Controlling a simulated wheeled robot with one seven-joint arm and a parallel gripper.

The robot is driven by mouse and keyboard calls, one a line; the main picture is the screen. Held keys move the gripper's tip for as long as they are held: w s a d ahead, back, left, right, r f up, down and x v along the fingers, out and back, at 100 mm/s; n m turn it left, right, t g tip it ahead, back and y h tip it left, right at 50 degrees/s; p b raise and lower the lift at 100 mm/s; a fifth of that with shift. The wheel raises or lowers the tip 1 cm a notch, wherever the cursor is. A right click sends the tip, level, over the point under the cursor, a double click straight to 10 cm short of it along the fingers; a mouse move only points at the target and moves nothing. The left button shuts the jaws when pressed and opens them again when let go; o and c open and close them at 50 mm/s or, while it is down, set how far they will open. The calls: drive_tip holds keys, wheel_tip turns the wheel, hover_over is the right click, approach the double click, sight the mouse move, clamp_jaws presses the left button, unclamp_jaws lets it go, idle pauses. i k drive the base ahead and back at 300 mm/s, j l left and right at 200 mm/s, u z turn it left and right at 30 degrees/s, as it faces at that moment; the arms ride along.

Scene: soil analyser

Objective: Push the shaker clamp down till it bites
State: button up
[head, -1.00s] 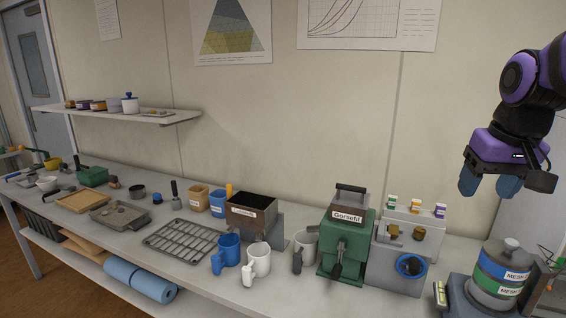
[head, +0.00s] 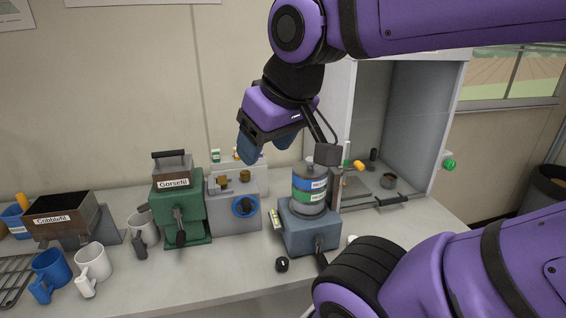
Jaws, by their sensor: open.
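The shaker (head: 309,238) is a blue-grey box on the bench, with a dark lever at its front. A round sieve stack (head: 309,192) with blue and green bands and a grey lid stands upright on it. A dark upright (head: 334,190), seemingly the clamp's post, rises right of the stack. A dark block and a thin bar show above it; I cannot tell whether they belong to the clamp or my wrist. My gripper (head: 265,147) is open and empty, its blue fingers pointing down, above and left of the stack in the picture, apart from the lid.
A grey machine with a blue-ringed dial (head: 244,207) and a green grinder (head: 178,210) stand left. A small black knob (head: 282,264) lies in front of the shaker. A fume cupboard (head: 408,130) stands behind right. My arm crosses the upper right.

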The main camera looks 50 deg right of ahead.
sight(358, 164)
drive_tip(key=z, duration=1.45)
